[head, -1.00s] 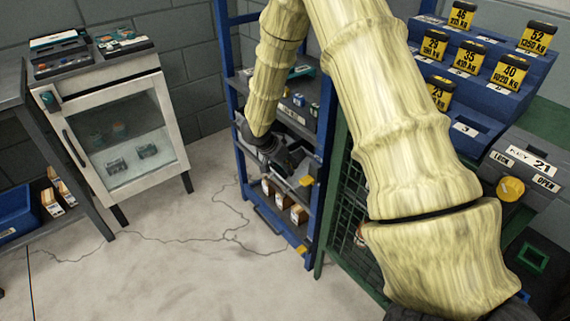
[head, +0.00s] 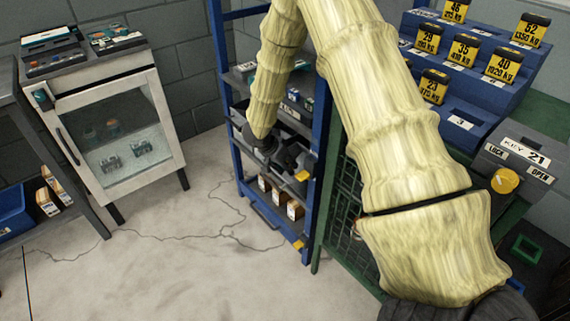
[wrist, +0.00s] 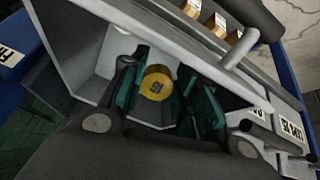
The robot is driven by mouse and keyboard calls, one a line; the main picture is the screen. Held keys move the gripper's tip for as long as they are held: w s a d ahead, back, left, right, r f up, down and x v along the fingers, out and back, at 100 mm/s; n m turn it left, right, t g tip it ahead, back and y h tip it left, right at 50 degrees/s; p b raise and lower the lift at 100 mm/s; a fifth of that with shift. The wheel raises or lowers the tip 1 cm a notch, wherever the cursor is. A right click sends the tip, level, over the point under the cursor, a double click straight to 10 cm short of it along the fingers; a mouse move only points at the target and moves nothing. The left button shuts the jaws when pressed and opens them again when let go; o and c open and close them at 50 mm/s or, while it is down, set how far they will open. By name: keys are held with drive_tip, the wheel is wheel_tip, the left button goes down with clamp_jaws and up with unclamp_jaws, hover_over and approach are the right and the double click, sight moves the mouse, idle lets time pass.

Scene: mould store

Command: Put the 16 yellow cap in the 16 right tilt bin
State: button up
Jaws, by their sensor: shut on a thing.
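The yellow cap (wrist: 157,82), marked 16, is between the two fingers of my gripper (wrist: 165,98) in the wrist view. The gripper is shut on it. The cap shows against the inside of an open grey tilt bin (wrist: 92,72); I cannot tell whether it touches the bin's floor. A second grey bin front (wrist: 262,98) with white labels lies to the right in the wrist view. In the head view my gripper (head: 288,157) is at the bins on the blue rack's middle level, and the cap is hidden there. I cannot clearly tell which bin is the right one.
The blue rack (head: 312,130) has narrow uprights close to my gripper. Small boxes (head: 279,198) stand on its shelf below the bins. A green mesh frame (head: 345,215) and a blue stepped stand (head: 480,90) are to the right. The floor (head: 190,260) in front is clear.

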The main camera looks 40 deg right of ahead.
drive_tip(key=shift+x, duration=1.05)
drive_tip(key=shift+d, duration=0.1)
drive_tip(key=shift+p+v, duration=4.05)
drive_tip(key=shift+v, duration=0.25)
drive_tip(key=shift+r+p, duration=0.2)
drive_tip(key=shift+p, duration=1.45)
drive_tip(key=shift+p, duration=0.3)
drive_tip(key=shift+f, duration=0.35)
drive_tip(key=shift+b, duration=0.6)
